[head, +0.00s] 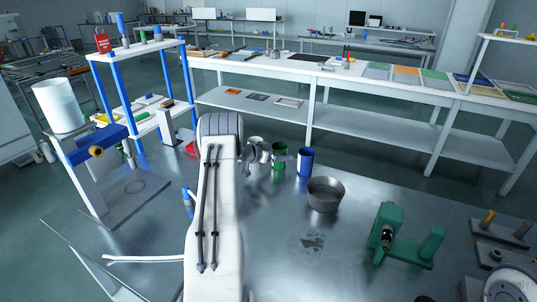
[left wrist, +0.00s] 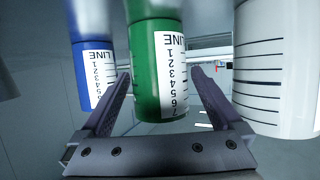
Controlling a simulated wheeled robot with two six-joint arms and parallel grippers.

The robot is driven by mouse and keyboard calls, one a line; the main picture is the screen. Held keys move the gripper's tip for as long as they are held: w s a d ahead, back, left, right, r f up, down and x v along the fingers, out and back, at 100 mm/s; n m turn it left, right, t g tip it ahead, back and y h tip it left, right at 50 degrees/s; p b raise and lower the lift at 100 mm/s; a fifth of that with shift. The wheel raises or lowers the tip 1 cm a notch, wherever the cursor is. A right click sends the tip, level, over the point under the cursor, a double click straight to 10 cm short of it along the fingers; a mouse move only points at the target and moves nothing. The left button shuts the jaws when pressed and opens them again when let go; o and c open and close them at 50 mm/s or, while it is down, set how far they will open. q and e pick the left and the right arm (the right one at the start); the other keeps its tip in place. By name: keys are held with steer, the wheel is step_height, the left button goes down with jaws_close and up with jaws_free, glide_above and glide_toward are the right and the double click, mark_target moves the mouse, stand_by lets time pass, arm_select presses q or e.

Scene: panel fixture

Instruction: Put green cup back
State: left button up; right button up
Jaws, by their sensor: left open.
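The green cup (head: 279,147) stands on the grey metal table, between a white cup (head: 255,142) and a blue cup (head: 306,160). My left gripper (head: 276,158) is at the green cup, open. In the left wrist view, the green cup (left wrist: 157,65) with its white scale label lies between the two spread fingers of the left gripper (left wrist: 160,76), with gaps at its sides. The blue cup (left wrist: 95,75) is left of the fingers and the white cup (left wrist: 275,65) is right of them. My right gripper is not in view.
A grey round pan (head: 325,195) stands right of the blue cup. A green fixture (head: 387,232) is farther right on the table. A blue-and-white stand (head: 90,155) with a white container is at the left. The table's front middle is mostly clear.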

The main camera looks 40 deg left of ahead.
arm_select(q)
steer(key=v, duration=0.9)
steer(key=w+d+r+g+y+p, duration=0.1)
steer(key=w+d+r, duration=0.15)
steer(key=d, duration=0.45)
steer(key=w+d+r, duration=0.2)
steer(key=d+r, duration=0.2)
steer(key=d, duration=0.2)
steer(key=w+d+r+g+y+p, duration=0.1)
steer(key=w+d+r, duration=0.25)
steer(key=d, duration=0.35)
steer(key=s+d+r+m+g, duration=0.1)
steer(key=s+d, duration=0.2)
steer(key=d, duration=0.3)
steer(key=s+d+r+g, duration=0.1)
steer(key=s+d+r, duration=0.15)
steer(key=d, duration=0.35)
steer(key=s+d+g+p, duration=0.2)
steer(key=s+d, duration=0.6)
steer(key=s, duration=0.2)
steer(key=s+d+m+g, duration=0.2)
steer(key=s+d+g, duration=0.1)
steer(key=s, duration=1.1)
steer(key=s+d+m+g+h+p, duration=0.1)
steer(key=s+d+g, duration=0.3)
steer(key=s, duration=1)
steer(key=shift+s+d+f+m, duration=0.2)
steer(key=shift+d+f+m, duration=0.2)
steer(key=shift+d+m, duration=0.55)
